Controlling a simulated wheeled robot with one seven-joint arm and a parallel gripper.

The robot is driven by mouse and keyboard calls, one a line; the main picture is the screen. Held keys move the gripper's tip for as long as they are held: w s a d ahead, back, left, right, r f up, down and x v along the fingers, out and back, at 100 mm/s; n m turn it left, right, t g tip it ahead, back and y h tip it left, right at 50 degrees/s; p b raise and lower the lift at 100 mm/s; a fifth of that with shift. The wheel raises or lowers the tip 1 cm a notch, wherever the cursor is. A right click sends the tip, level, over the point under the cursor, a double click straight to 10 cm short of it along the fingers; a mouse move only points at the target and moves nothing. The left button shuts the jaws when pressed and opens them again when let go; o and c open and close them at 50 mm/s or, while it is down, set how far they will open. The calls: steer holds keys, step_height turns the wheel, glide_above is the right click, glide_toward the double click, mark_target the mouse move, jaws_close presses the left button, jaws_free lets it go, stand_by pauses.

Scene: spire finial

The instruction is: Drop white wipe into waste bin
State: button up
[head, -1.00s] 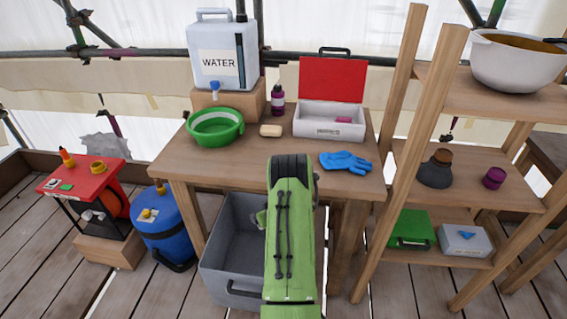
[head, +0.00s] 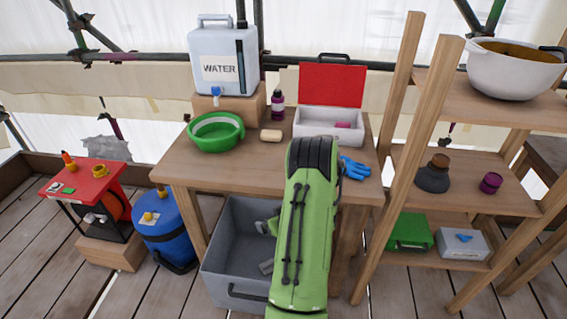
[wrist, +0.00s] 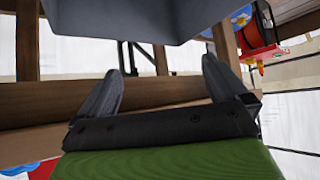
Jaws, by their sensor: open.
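The grey bin (head: 222,262), which I take for the waste bin, stands on the floor at the table's front edge; its grey wall also shows at the top of the wrist view (wrist: 150,18). My gripper (head: 266,246) is at the bin, partly hidden by my green arm. In the wrist view my gripper (wrist: 160,68) has its two dark fingers spread with nothing between them. I cannot make out a white wipe in either view. Much of the bin's inside is hidden by my arm.
The wooden table (head: 210,170) holds a green basin (head: 216,146), a beige block (head: 271,135), a white case with a red lid (head: 330,85) and a blue glove (head: 354,168). A blue drum (head: 165,232) stands left of the bin; a wooden shelf (head: 480,195) stands right.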

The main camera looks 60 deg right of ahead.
steer(key=v, duration=0.4)
steer(key=shift+s, duration=0.1)
stand_by(0.3)
